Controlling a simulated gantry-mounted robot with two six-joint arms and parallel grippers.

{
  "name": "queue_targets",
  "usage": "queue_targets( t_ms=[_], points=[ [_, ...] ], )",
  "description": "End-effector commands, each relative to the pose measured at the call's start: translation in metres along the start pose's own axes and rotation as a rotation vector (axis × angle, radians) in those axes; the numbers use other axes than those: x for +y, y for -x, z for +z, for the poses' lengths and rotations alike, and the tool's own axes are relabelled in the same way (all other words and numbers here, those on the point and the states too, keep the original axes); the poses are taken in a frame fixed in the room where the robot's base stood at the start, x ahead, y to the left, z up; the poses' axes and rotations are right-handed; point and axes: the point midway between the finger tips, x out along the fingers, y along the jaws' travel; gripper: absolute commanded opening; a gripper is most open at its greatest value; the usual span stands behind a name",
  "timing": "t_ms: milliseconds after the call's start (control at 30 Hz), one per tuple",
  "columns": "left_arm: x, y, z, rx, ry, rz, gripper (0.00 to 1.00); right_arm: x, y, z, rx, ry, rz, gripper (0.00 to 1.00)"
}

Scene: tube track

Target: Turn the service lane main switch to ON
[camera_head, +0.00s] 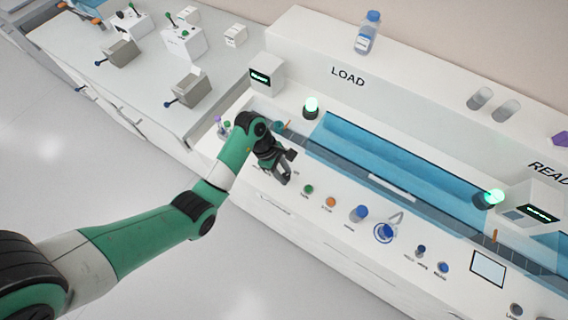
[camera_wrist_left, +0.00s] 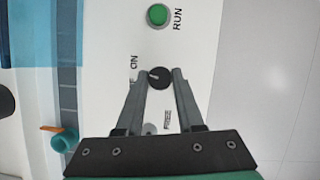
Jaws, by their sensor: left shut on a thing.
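The main switch is a round black knob (camera_wrist_left: 159,78) with a pale pointer mark, on the white panel in the left wrist view. The ON label (camera_wrist_left: 134,62) is to its upper left and a second label, FREE, (camera_wrist_left: 168,120) is below it. The pointer mark seems to point left, roughly toward the ON side; its exact angle is hard to tell. My left gripper (camera_wrist_left: 159,80) is shut on the knob, one finger on each side. In the head view my left gripper (camera_head: 283,175) is down at the panel's left end and hides the knob.
A green RUN button (camera_wrist_left: 158,15) is close to the knob. A teal valve with an orange handle (camera_wrist_left: 64,139) is beside the blue lane (camera_head: 350,150). STOP (camera_head: 330,202) and blue knobs (camera_head: 359,213) line the panel to the right. A grey side bench (camera_head: 145,95) is at left.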

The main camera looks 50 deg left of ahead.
Motion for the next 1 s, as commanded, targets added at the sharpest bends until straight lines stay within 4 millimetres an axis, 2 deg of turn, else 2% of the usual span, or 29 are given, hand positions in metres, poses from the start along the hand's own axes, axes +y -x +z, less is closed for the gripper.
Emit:
queue_targets(
  t_ms=[300, 767, 800, 967, 1000],
  points=[
    [0.0011, 0.0002, 0.0001, 0.0, -0.108, -0.044, 0.0, 0.0, -0.0045, -0.0042, 0.0, 0.0, 0.0, 0.45],
    [0.0008, -0.0005, -0.0002, 0.001, -0.125, -0.051, 0.0, 0.0, -0.0047, -0.0043, 0.0, 0.0, 0.0, 0.45],
    [0.0008, -0.0005, -0.0002, 0.001, -0.125, -0.051, 0.38, 0.0, -0.0047, -0.0043, 0.0, 0.0, 0.0, 0.45],
    [0.0009, -0.0004, -0.0001, 0.001, -0.124, -0.051, 0.67, 0.0, -0.0047, -0.0043, 0.0, 0.0, 0.0, 0.45],
    [0.0009, -0.0004, -0.0001, 0.001, -0.124, -0.051, 0.67, 0.0, -0.0047, -0.0043, 0.0, 0.0, 0.0, 0.45]
  ],
)
